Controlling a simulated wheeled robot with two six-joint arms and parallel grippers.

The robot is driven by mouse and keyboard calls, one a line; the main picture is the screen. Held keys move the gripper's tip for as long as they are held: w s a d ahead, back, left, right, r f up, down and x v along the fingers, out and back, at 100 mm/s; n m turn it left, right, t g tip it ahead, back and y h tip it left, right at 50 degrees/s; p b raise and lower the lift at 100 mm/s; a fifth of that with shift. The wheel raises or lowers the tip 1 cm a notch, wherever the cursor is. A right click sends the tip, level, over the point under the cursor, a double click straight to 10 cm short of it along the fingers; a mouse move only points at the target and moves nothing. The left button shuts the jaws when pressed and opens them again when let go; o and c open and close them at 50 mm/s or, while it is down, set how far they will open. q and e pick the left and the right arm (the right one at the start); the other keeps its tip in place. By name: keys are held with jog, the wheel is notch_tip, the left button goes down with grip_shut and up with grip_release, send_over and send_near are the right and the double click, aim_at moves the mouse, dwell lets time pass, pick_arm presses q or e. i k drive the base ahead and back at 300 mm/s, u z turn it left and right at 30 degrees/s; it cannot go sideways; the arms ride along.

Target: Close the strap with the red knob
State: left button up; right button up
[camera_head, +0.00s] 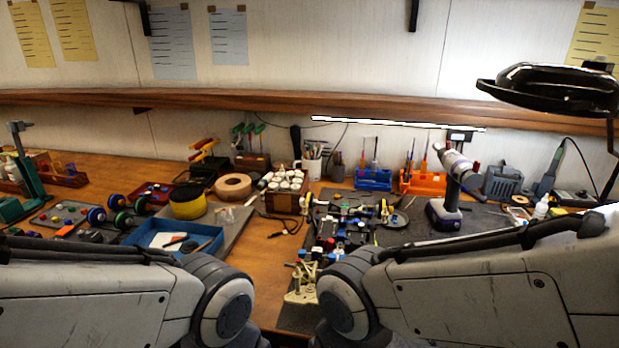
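The partly built racecar chassis (345,232) lies on the dark work mat at the centre, in front of my arms. It is a dark frame crowded with small black, blue, white, red and cream parts. The strap and its red knob are too small to pick out for sure, so I cannot tell whether the strap is open or closed. My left arm comes in from the left and my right arm from the right. Their large grey joints show near the bottom centre, and the right one hides part of the near mat. Neither gripper shows.
A blue tray (150,237) with tools lies left of the chassis. A wooden box of white jars (286,190) stands behind it to the left. A cordless drill (450,190) stands to the right. A black lamp (550,90) hangs at upper right. Bare wood shows left of the mat.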

aim_at(308, 221)
jog(key=u, duration=2.2)
jog(key=i, duration=1.3)
jog(key=z, duration=3.25)
